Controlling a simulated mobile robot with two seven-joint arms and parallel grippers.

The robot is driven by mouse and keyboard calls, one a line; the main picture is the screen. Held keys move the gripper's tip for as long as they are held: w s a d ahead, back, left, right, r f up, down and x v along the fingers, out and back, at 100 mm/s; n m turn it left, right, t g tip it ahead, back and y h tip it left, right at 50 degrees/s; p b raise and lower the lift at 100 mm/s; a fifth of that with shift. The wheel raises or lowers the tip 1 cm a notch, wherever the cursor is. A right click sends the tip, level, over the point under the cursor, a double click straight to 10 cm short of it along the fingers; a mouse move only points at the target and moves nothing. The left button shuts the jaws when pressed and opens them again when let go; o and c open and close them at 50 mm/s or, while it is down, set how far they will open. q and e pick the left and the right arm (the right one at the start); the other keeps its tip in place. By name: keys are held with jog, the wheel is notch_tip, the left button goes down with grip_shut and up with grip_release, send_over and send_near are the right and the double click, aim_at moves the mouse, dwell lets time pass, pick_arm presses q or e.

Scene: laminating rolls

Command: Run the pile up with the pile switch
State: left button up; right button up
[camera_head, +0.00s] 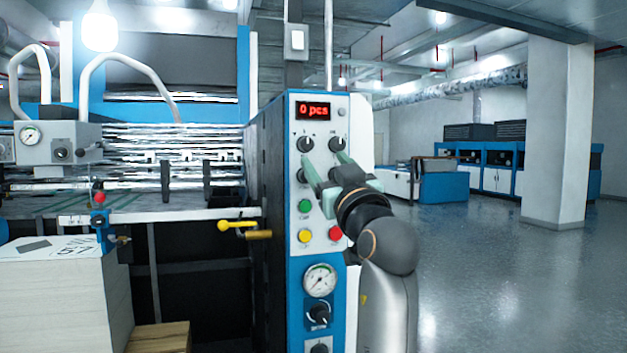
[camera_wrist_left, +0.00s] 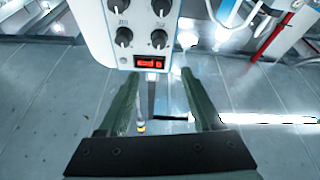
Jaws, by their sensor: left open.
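The blue and white control panel (camera_head: 296,262) stands mid-frame, with a red display (camera_head: 313,110) reading "0 pcs". Below the display are two upper black knobs, left (camera_head: 305,144) and right (camera_head: 336,144), and a lower left knob (camera_head: 301,175) partly behind a finger. Their labels are too small to read, so I cannot tell which is the pile switch. My left gripper (camera_head: 324,158) is open in front of these knobs. In the left wrist view the open fingers (camera_wrist_left: 157,75) have the display and several knobs (camera_wrist_left: 123,37) beyond their tips, inverted. The paper pile (camera_head: 60,303) stands at lower left.
Below the knobs are a green button (camera_head: 305,206), a yellow button (camera_head: 305,236), a red button (camera_head: 335,233) and a gauge (camera_head: 320,280). A yellow-handled lever (camera_head: 237,225) juts out left of the panel. The floor (camera_head: 470,275) on the right is clear up to a pillar (camera_head: 556,130).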

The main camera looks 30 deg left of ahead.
aim_at(308, 146)
pick_arm(q)
jog(key=x, duration=0.3)
jog(key=f+p+x, duration=0.1)
jog(key=x, duration=0.5)
jog(key=shift+w+a+f, duration=0.1)
jog(key=shift+w+a, duration=0.35)
jog(key=shift+w, duration=0.05)
jog(key=shift+w+a, duration=0.2)
jog(key=shift+a, duration=0.05)
jog(key=shift+w+a+r, duration=0.2)
jog(key=shift+w+a, duration=0.05)
jog(key=shift+a, duration=0.05)
pick_arm(e)
jog(key=shift+w+a+r, duration=0.25)
jog(key=shift+w+a, duration=0.1)
jog(key=shift+a, duration=0.15)
pick_arm(q)
grip_shut()
pick_arm(e)
jog(key=shift+s, duration=0.2)
